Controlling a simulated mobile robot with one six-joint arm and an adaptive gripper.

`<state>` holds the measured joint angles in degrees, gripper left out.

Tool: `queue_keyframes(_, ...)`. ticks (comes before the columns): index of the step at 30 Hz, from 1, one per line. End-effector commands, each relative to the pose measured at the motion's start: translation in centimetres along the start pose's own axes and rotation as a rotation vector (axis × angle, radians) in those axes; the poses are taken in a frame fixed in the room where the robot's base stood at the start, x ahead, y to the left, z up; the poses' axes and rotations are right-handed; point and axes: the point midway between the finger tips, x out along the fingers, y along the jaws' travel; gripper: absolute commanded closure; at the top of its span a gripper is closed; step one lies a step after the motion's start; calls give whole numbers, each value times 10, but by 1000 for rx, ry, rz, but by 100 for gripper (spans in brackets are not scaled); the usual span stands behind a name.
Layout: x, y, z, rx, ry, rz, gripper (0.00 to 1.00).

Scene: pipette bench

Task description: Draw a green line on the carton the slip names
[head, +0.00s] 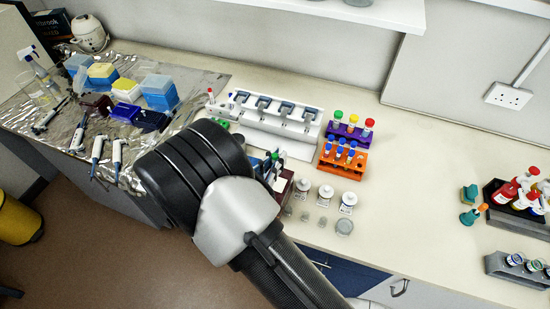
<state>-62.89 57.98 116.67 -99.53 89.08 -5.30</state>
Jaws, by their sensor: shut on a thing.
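My arm crosses the middle of the head view, and its black wrist covers part of the bench. My gripper is hidden behind the wrist, so its fingers and anything in them do not show. I cannot make out a slip with readable writing. No carton is clearly identifiable. A dark red box-like thing with a pale face (284,186) shows partly beside my arm, too small to read. Small upright items with blue, white and green parts (275,158) stand next to it. No green line is visible.
A white rack (265,117), an orange tube rack (342,162) and white-lidded jars (326,193) stand mid-bench. Pipettes (97,148) and tip boxes (160,92) sit on foil at left. Bottles (503,193) stand at right. The bench between (420,180) is clear.

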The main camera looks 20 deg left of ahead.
Motion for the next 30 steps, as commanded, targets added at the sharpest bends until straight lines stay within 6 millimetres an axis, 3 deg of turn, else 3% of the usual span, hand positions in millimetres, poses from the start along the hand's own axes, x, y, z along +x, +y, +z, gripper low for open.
queue_keyframes(3, 0, 0, -8, 1, 0, 0, 100)
queue_keyframes(30, 0, 0, -16, 1, 0, 0, 100)
